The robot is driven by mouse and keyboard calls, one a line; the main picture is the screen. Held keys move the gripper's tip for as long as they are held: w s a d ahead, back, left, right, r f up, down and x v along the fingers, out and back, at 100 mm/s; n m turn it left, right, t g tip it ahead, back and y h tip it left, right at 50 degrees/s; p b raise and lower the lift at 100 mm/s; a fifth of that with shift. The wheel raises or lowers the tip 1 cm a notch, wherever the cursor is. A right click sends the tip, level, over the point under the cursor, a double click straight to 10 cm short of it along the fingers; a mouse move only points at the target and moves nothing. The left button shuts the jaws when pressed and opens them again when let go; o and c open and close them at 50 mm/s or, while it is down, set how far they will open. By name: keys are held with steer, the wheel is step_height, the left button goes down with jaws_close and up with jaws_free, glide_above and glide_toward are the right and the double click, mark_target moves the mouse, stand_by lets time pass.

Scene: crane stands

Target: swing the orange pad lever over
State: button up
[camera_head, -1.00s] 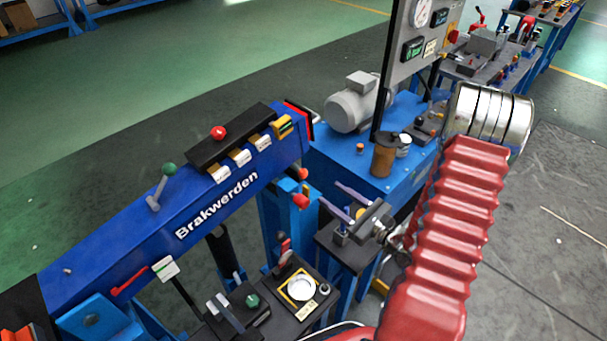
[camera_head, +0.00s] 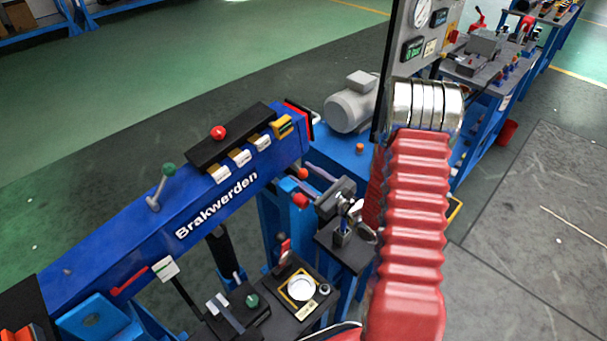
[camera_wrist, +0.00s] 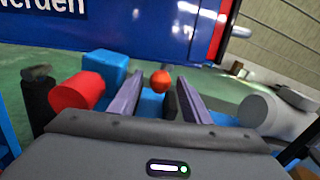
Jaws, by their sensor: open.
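The orange pad (camera_head: 303,174) stands out from the blue post under the right end of the blue beam. It shows in the wrist view as a rounded orange end (camera_wrist: 161,80), centred between my finger tips and a little beyond them. My gripper (camera_head: 306,178) is open, with its two purple-grey fingers pointing at the pad; the fingers also show in the wrist view (camera_wrist: 159,88). I see no contact. The lever's arm behind the pad is mostly hidden.
A red cylinder (camera_wrist: 76,91) with a blue block (camera_wrist: 105,68) sits close left of my left finger. The blue beam (camera_head: 215,195) crosses just beyond and above. A grey motor (camera_head: 351,105) stands to the right.

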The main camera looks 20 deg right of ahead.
steer(key=shift+w+a, duration=0.2)
steer(key=shift+w, duration=0.3)
jaws_close()
stand_by(0.4)
